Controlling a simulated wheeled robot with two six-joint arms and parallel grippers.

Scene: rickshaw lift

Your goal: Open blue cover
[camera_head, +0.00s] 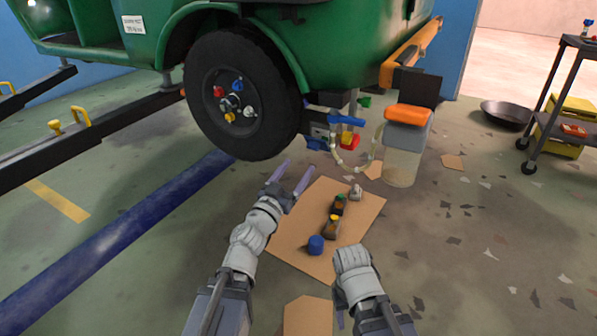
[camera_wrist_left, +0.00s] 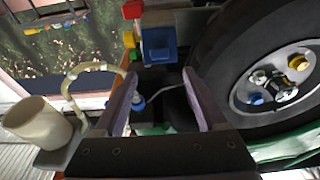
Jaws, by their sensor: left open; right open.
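Below the green vehicle, a blue part (camera_head: 346,120) sits beside a red and yellow block (camera_head: 350,141). In the left wrist view, a blue square part (camera_wrist_left: 161,52) shows just beyond the fingertips, with red (camera_wrist_left: 132,9) and yellow (camera_wrist_left: 128,40) parts beside it. I cannot tell which blue part is the cover. My left gripper (camera_head: 299,168) is open and empty, below and left of these parts, apart from them; its two fingers frame a gap in the wrist view (camera_wrist_left: 160,76). My right gripper (camera_head: 341,318) is low at the front, open, its fingers mostly hidden.
The wheel (camera_head: 240,95) stands close left of my left gripper. A clear container with an orange top (camera_head: 408,115) and a hose stand to the right. A cardboard sheet (camera_head: 290,228) holds a blue cap (camera_head: 316,244) and small bottles.

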